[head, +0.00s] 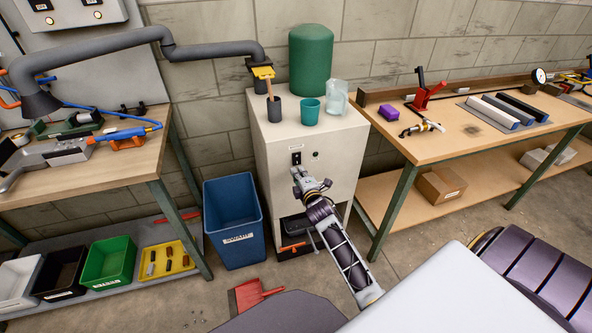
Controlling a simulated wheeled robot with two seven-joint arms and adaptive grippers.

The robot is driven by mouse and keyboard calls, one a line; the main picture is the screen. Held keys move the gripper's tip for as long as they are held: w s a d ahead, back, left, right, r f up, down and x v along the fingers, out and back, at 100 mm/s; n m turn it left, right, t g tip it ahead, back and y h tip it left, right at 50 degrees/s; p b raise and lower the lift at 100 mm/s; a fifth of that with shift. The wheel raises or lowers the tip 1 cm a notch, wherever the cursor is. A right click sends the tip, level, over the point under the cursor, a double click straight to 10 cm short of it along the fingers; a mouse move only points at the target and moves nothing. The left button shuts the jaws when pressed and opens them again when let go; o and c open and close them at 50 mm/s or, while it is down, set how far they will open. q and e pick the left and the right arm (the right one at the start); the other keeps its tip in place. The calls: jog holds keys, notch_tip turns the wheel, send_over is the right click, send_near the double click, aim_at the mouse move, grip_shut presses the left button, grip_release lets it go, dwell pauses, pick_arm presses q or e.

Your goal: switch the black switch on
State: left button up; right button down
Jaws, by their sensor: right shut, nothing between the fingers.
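The black switch (296,158) is a small black rocker on the upper front of the white cabinet (335,155), below a small label. I cannot tell from this view which way it is set. My right gripper (296,172) is shut and empty, with its fingertips just below the switch, close to the cabinet front. I cannot tell whether the tips touch the switch. The right arm reaches up to it from the lower right. My left gripper is not in view.
A dark cup (274,110), a teal cup (309,112), a clear jug (337,97) and a green tank (311,60) stand on the cabinet. A blue bin (234,215) stands left of it. A wooden workbench (462,135) is close on the right. A red dustpan (247,298) lies on the floor.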

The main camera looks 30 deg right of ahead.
aim_at(294, 165)
jog(key=shift+w+d+f, duration=0.1)
jog(key=shift+w+d, duration=0.05)
jog(key=shift+w, duration=0.55)
jog(key=shift+w+d+f, duration=0.1)
jog(key=shift+w+d, duration=0.05)
jog(key=shift+w, duration=0.45)
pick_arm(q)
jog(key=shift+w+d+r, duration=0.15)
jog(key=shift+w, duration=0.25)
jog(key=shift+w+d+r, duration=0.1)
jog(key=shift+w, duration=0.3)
pick_arm(e)
jog(key=shift+w, duration=0.15)
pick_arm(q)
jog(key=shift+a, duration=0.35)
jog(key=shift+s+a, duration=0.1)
pick_arm(e)
jog(key=shift+w, duration=0.1)
jog(key=shift+w+d+f, duration=0.1)
jog(key=shift+w, duration=0.1)
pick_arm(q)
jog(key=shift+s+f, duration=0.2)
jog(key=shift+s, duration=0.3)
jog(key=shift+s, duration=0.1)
pick_arm(e)
jog(key=shift+s+f, duration=0.15)
